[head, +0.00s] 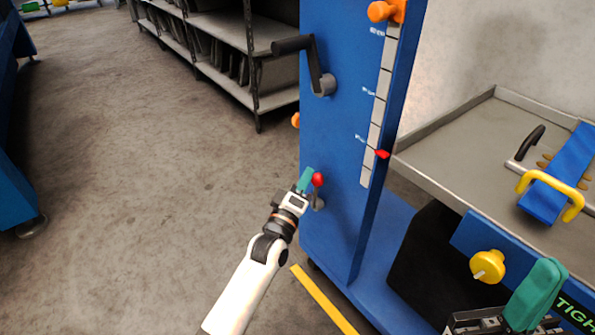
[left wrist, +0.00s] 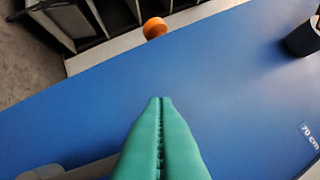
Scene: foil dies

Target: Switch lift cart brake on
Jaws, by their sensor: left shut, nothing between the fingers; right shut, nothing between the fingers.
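The lift cart's blue mast (head: 335,140) stands in the middle of the head view. A small lever with a red knob (head: 318,180) and a grey base sits low on its face; I take it for the brake. My left gripper (head: 308,174) is shut and empty, with its green tips just left of the red knob. I cannot tell whether they touch. In the left wrist view the shut green fingers (left wrist: 161,100) point along the blue panel (left wrist: 235,85), and the red knob is not seen. My right gripper (head: 543,278) is shut and empty at the lower right.
A black crank handle (head: 318,65) juts from the mast above the lever. A scale with a red pointer (head: 382,154) runs down its edge. A grey tray (head: 440,165) holds a blue block with a yellow handle (head: 572,205).

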